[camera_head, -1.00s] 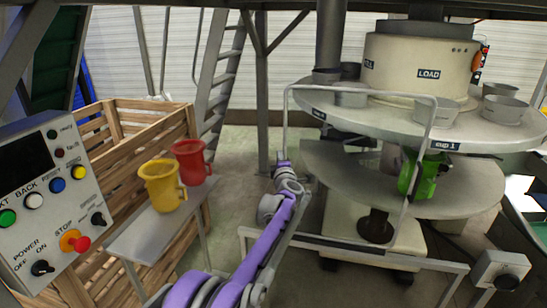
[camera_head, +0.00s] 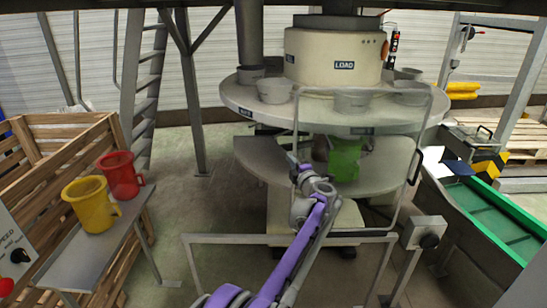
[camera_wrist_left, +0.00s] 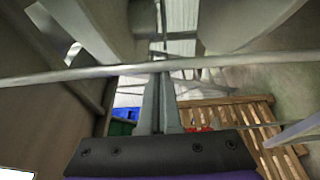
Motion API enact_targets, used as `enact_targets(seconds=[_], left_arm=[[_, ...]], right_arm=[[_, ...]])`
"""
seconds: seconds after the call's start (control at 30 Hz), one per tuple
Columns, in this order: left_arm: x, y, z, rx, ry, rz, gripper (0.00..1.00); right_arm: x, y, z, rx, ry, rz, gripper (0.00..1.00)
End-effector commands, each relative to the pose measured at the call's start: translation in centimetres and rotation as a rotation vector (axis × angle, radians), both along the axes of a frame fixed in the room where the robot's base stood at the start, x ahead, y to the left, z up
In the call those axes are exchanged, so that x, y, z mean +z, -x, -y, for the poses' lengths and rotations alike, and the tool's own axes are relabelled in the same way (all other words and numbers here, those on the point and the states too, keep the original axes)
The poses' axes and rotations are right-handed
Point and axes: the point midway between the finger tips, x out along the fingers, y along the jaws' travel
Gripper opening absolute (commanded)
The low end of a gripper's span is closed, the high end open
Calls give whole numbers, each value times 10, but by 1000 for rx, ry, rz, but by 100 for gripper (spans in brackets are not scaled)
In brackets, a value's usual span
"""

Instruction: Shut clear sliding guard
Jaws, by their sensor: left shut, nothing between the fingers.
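The clear sliding guard (camera_head: 388,165) is a see-through panel in a thin grey frame with rounded corners. It stands upright in front of the round machine, with a dark handle (camera_head: 415,167) on its right side. A green part (camera_head: 345,158) of the machine shows behind it. My left gripper (camera_head: 292,160) is shut and empty at the guard's left upright. In the left wrist view, the shut fingers (camera_wrist_left: 160,85) point at a thin grey bar (camera_wrist_left: 90,73) crossing in front. I cannot tell whether they touch it. My right gripper is not in view.
A low grey rail (camera_head: 220,239) runs under the guard, with a grey switch box (camera_head: 426,232) at its right end. Yellow (camera_head: 91,204) and red (camera_head: 121,176) jugs stand on a shelf at left. A green-edged conveyor (camera_head: 490,225) is at right.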

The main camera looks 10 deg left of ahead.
Motion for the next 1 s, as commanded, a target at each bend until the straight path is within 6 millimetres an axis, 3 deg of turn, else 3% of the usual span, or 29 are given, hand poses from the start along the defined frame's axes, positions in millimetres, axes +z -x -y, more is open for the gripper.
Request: enact_targets(seconds=[0.2, 0.67, 0.77, 1.0], left_arm=[[0, -4, 15, -1, 1, 1, 0], [-1, -4, 18, -8, 1, 0, 0], [-1, -4, 12, -7, 1, -1, 0], [-1, 2, -26, -4, 2, 0, 0]], right_arm=[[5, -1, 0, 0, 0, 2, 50], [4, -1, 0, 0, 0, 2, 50], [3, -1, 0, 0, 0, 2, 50], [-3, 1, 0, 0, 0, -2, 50]])
